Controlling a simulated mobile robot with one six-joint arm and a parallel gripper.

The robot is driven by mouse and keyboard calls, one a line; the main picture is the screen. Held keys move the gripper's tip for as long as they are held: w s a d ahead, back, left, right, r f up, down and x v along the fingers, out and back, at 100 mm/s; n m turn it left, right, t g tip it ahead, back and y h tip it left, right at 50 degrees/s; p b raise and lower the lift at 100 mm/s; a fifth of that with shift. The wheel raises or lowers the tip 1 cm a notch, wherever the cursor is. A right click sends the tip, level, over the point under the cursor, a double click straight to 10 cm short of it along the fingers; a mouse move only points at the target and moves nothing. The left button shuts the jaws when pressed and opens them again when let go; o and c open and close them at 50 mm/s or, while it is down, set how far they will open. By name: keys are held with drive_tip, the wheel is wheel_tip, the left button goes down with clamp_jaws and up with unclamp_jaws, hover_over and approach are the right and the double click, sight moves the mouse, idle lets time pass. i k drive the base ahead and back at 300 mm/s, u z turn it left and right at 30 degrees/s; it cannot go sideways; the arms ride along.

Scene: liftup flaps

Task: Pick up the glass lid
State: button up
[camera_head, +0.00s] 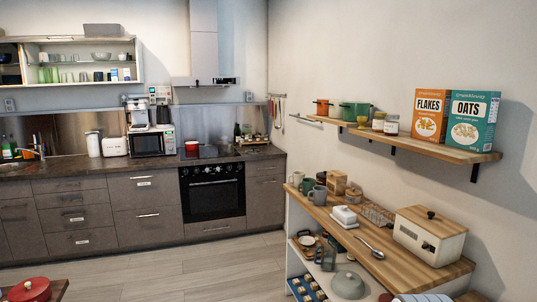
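I cannot pick out a glass lid for certain. A grey rounded lid or covered dish (348,284) sits on the lower shelf of the wooden-topped unit at the right; I cannot tell whether it is glass. A red pot with a red lid (30,290) stands on a wooden surface at the bottom left corner. A small red pot (191,148) stands on the far counter by the stove, with a greyish item (209,151) beside it, too small to make out. My gripper is not in view.
The unit's wooden top (350,238) holds a bread box (430,236), a ladle (369,247), a butter dish (344,215) and mugs. A wall shelf (425,146) above holds cereal boxes and pots. The oven (212,190) is at the back. The middle floor (190,272) is clear.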

sight(253, 152)
drive_tip(key=z, duration=0.05)
drive_tip(key=k, duration=1)
drive_tip(key=u, duration=0.5)
drive_tip(key=i, duration=6.4)
